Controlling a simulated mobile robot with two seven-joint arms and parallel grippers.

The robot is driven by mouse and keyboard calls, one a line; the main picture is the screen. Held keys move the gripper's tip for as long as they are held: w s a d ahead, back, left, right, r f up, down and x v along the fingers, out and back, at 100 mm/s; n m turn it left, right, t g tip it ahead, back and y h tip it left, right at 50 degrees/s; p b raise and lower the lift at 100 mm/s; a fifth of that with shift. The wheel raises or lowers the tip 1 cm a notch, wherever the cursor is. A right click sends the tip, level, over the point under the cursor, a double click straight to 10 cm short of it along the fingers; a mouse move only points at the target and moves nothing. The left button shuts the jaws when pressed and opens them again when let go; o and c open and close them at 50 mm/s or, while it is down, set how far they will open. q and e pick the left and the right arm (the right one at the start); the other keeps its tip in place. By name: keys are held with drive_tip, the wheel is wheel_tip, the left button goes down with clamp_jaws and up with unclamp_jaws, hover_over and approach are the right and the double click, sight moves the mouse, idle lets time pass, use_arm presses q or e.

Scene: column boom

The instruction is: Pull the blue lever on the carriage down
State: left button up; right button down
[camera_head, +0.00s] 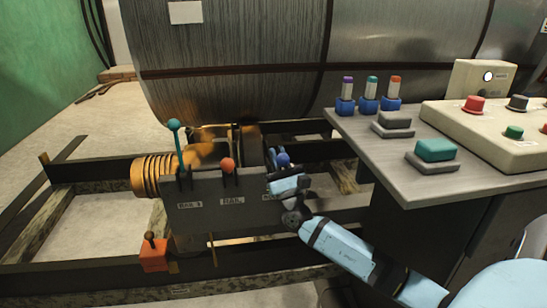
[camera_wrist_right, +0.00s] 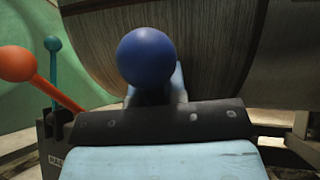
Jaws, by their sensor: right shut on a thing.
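The blue lever's round knob (camera_head: 283,159) shows at the right end of the dark carriage (camera_head: 221,207) in the head view. In the right wrist view the blue knob (camera_wrist_right: 146,56) is close and stands just above my gripper's dark edge. My right gripper (camera_head: 286,181) is at the lever and shut on it just below the knob; its fingers hide the lever's shaft. A teal lever (camera_head: 174,125) and an orange-red lever (camera_head: 228,165) stand to the left on the same carriage. My left gripper is in neither view.
A grey console table (camera_head: 400,165) stands to the right, with a button box (camera_head: 490,130), a teal button block (camera_head: 435,150) and several capped blue holders. A large metal drum (camera_head: 235,70) fills the back. An orange box (camera_head: 153,255) with a small lever sits low at left.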

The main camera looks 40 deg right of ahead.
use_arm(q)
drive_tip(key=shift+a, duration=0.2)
use_arm(e)
drive_tip(key=shift+a+f, duration=0.1)
drive_tip(key=shift+f, duration=0.05)
drive_tip(key=c, duration=1.2)
unclamp_jaws()
drive_tip(key=shift+s, duration=0.1)
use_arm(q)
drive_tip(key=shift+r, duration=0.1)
use_arm(e)
drive_tip(key=shift+o, duration=0.2)
drive_tip(key=shift+s+f, duration=0.25)
drive_tip(key=shift+f, duration=0.1)
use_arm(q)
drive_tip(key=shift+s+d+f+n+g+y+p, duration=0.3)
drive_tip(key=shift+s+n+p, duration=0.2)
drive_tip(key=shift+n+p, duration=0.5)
use_arm(e)
drive_tip(key=v, duration=1.3)
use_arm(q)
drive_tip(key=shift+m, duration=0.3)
